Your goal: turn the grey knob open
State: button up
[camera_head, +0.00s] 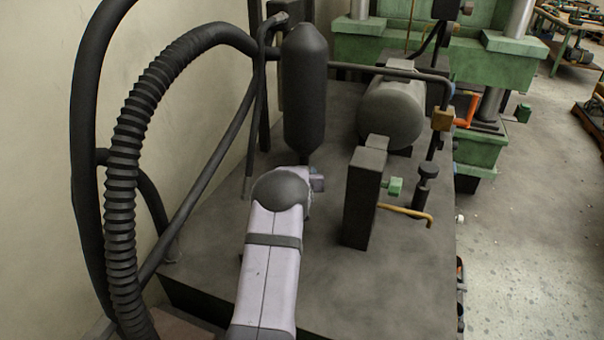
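A small dark grey knob-like cap (427,171) stands upright on a short stem at the right side of the dark machine top. I cannot tell for sure that it is the grey knob, nor how far it is turned. My arm (270,270), pale lilac with a dark grey rounded joint, reaches up from the bottom edge, left of the knob and well apart from it. My gripper's fingers are not visible; the joint hides what lies beyond it.
A dark upright block (362,205) with a green fitting (395,187) stands between my arm and the knob. A bent brass-coloured rod (410,213) lies below the knob. A black cylinder (305,95), grey tank (392,112) and ribbed hose (122,190) stand around. The front machine top (390,290) is clear.

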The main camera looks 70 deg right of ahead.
jog(key=shift+r+n+t, duration=0.2)
jog(key=shift+n+t, duration=0.1)
jog(key=shift+s+d+r+n+t+y+p, duration=0.1)
jog(key=shift+r+n+t+y+p, duration=0.3)
jog(key=shift+p, duration=0.5)
jog(key=shift+f+n+t+p, duration=0.2)
jog(key=shift+n+t+p, duration=0.15)
jog(key=shift+p, duration=0.45)
jog(key=shift+f, duration=0.2)
jog(key=o, duration=1)
jog(key=shift+f, duration=0.1)
jog(key=shift+o, duration=0.2)
jog(key=shift+a, duration=0.2)
jog(key=b+v, duration=0.1)
jog(key=v, duration=0.6)
